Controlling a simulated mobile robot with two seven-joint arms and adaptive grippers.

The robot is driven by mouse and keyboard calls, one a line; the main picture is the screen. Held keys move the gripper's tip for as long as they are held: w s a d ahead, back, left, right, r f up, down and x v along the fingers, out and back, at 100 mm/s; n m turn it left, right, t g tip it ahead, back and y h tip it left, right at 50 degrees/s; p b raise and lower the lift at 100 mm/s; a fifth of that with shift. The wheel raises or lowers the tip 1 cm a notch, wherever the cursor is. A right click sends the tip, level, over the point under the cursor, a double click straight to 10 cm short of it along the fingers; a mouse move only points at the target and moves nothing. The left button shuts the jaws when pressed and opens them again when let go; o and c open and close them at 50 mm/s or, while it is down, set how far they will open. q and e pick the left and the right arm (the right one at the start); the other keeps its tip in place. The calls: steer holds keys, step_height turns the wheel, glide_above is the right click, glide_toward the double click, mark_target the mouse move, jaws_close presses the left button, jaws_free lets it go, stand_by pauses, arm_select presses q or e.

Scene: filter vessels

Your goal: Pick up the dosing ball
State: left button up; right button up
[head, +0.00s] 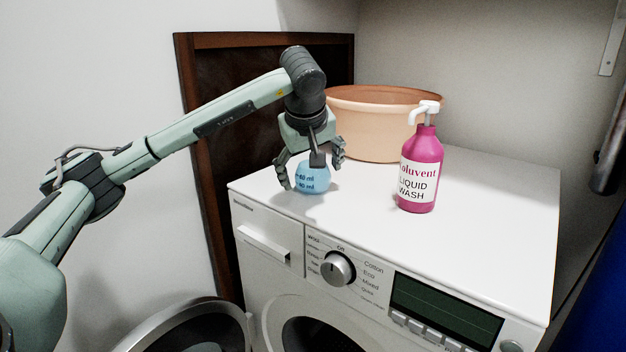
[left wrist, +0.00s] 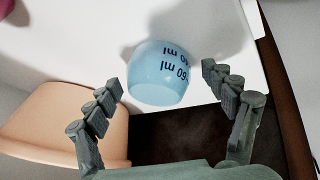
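The dosing ball (head: 312,180) is a small light-blue cup with dark ml markings, standing on top of the white washing machine near its left rear part. My left gripper (head: 311,181) reaches down over it with fingers spread on both sides. In the left wrist view the dosing ball (left wrist: 158,74) lies between and a little beyond the two open fingers (left wrist: 162,82), with a visible gap on each side. The left gripper is open and holds nothing. My right gripper is not in view.
A pink liquid wash bottle (head: 421,172) with a white pump stands to the right. A large peach basin (head: 370,135) stands behind the ball; it also shows in the left wrist view (left wrist: 50,128). The washing machine's top (head: 490,200) is clear at the right.

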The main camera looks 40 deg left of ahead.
arm_select(q)
steer(key=c, duration=0.8)
steer(key=shift+r, duration=0.1)
